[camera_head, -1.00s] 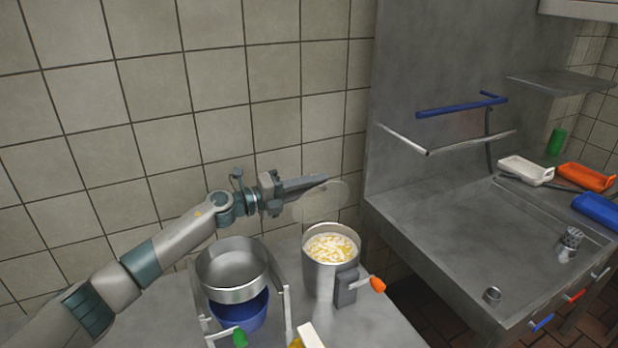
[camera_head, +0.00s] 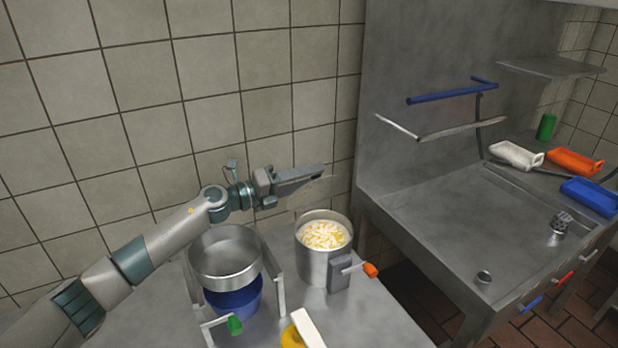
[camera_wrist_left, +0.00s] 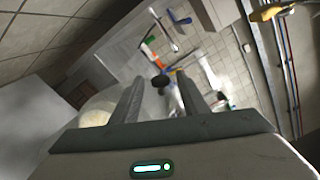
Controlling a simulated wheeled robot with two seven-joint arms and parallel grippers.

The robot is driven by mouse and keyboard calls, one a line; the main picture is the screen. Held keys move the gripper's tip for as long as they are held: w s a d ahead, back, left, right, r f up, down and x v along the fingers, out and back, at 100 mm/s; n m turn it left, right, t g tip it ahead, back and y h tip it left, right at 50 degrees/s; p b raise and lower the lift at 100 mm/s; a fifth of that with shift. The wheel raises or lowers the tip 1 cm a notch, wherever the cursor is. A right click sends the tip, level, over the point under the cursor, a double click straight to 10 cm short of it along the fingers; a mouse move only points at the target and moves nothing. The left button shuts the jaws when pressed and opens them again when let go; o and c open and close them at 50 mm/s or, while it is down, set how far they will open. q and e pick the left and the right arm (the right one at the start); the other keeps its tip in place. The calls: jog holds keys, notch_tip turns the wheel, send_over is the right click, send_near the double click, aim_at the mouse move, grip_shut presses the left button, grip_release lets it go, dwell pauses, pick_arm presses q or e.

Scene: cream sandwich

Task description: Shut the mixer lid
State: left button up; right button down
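The mixer (camera_head: 318,262) is a steel pot on the table with yellow-white chunks (camera_head: 325,235) inside, a grey box and an orange-tipped lever on its side. Its top looks uncovered. The lid is hard to make out; only a faint clear edge (camera_head: 318,182) shows by my fingertips. My left gripper (camera_head: 322,172) is above and behind the pot's rim, pointing right. In the left wrist view its two fingers (camera_wrist_left: 160,95) are apart, with a dark knob (camera_wrist_left: 160,81) seen between them; contact cannot be told. A pale round patch (camera_wrist_left: 95,118) shows left of the fingers. My right gripper is not in view.
Left of the mixer stands a metal bowl (camera_head: 225,257) in a frame above a blue bowl (camera_head: 235,300), with a green-tipped lever. A white-and-yellow object (camera_head: 305,330) lies at the front. The tiled wall is close behind; a steel sink (camera_head: 470,240) is at right.

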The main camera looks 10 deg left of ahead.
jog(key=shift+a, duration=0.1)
pick_arm(q)
jog(key=shift+s+a, duration=0.2)
jog(key=shift+a, duration=0.15)
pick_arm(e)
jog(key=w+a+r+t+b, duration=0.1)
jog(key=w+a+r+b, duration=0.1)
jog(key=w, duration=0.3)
pick_arm(q)
jog(key=b+v, duration=0.2)
jog(key=v, duration=1.4)
jog(key=shift+s+a, duration=0.2)
jog(key=shift+a, duration=0.05)
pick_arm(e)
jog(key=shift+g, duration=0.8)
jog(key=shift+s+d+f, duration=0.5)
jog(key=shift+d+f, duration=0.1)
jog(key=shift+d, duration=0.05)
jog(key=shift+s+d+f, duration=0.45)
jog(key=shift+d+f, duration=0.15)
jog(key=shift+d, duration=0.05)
pick_arm(q)
jog(key=shift+c, duration=0.6)
